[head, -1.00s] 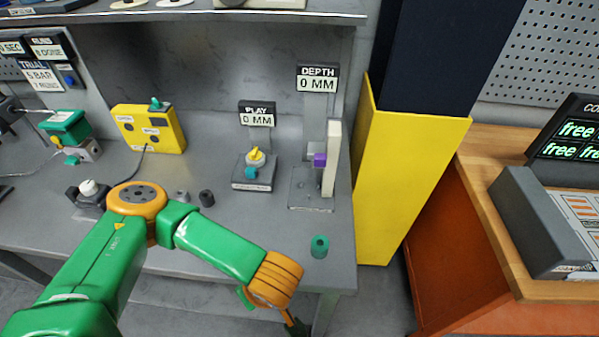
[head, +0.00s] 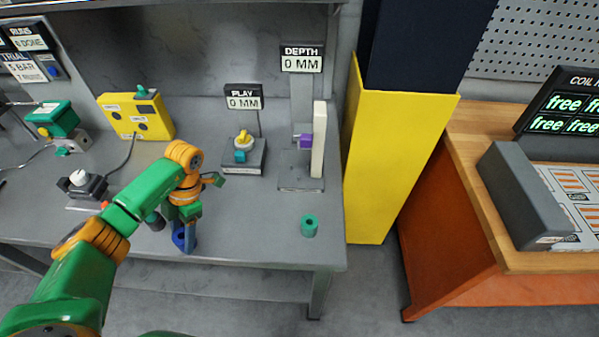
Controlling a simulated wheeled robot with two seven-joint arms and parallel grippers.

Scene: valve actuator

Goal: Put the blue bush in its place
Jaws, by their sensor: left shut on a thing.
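The blue bush (head: 179,240) is a small ring near the front edge of the grey bench (head: 255,225). My left gripper (head: 187,228) points down over it and is shut on it. The gripper hides part of the bush, and I cannot tell whether the bush touches the bench top. A teal bush (head: 309,226) stands on the bench to the right, apart from the gripper. A dark grey bush (head: 155,221) shows just left of the gripper, partly hidden. My right gripper is out of view.
A PLAY gauge (head: 243,160) and a DEPTH stand (head: 301,183) stand behind, to the right. A yellow box (head: 137,117), a black fixture with a white knob (head: 82,183) and a green unit (head: 55,119) stand left. A yellow pillar (head: 390,165) borders the bench. The front middle is clear.

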